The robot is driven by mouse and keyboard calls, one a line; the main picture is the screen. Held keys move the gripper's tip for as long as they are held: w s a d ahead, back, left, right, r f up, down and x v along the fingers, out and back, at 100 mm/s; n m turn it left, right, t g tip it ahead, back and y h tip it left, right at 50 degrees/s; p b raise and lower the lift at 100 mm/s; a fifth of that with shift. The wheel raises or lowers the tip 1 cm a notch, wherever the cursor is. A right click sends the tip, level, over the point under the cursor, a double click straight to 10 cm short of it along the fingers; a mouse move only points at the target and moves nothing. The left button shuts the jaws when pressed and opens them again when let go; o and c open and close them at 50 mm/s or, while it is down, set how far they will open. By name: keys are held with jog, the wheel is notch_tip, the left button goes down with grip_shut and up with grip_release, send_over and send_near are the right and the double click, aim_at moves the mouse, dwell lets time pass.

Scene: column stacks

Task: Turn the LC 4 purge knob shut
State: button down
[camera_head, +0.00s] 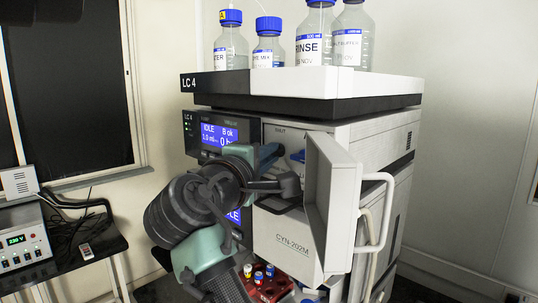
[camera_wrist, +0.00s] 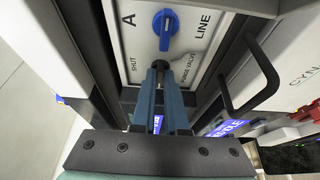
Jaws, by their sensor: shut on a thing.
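The LC 4 instrument (camera_head: 188,84) stands with its pale front door (camera_head: 318,180) swung open. Behind the door is a valve panel with a blue knob (camera_wrist: 166,24), which also shows partly in the head view (camera_head: 297,155). Lettering on the panel reads "A", "LINE", "SHUT" and "PURGE VALVE". My gripper (camera_wrist: 160,66) has its fingers closed together at the panel, between "SHUT" and "PURGE VALVE", just below the blue knob and apart from it. It is shut on what looks like the purge knob, mostly hidden between the fingertips.
Capped bottles (camera_head: 268,45) stand on top of the instrument. A red vial rack (camera_head: 268,287) sits below. A side table with a power supply (camera_head: 18,245) is at left.

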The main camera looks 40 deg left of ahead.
jog(key=shift+f+b, duration=0.2)
jog(key=shift+b, duration=0.25)
jog(key=m+t+b, duration=0.1)
jog(key=m+b, duration=0.2)
jog(key=b, duration=0.1)
jog(key=m+t+h+b, duration=0.1)
jog(key=m+b, duration=0.2)
jog(key=b, duration=0.1)
jog(key=f+m+t+b, duration=0.1)
jog(key=m+b, duration=0.3)
jog(key=shift+a+t+h, duration=0.25)
jog(key=shift+t+h, duration=0.05)
jog(key=m+h+b, duration=0.1)
jog(key=m+b, duration=0.1)
jog(key=m, duration=0.1)
jog(key=m+t+h+b, duration=0.1)
jog(key=m+b, duration=0.1)
jog(key=m, duration=0.1)
jog(key=shift+a, duration=0.15)
jog(key=shift+a+r+m+t+h+b, duration=0.15)
jog(key=shift+m+h+b, duration=0.65)
jog(key=shift+m, duration=0.8)
jog(key=shift+d+r+m+t+h+b, duration=0.15)
jog(key=shift+m+h+b, duration=0.3)
jog(key=shift+m+h, duration=0.85)
jog(key=shift+a+f+m, duration=0.1)
jog(key=shift+m, duration=0.4)
jog(key=c, duration=0.9)
grip_release()
jog(key=shift+c, duration=0.2)
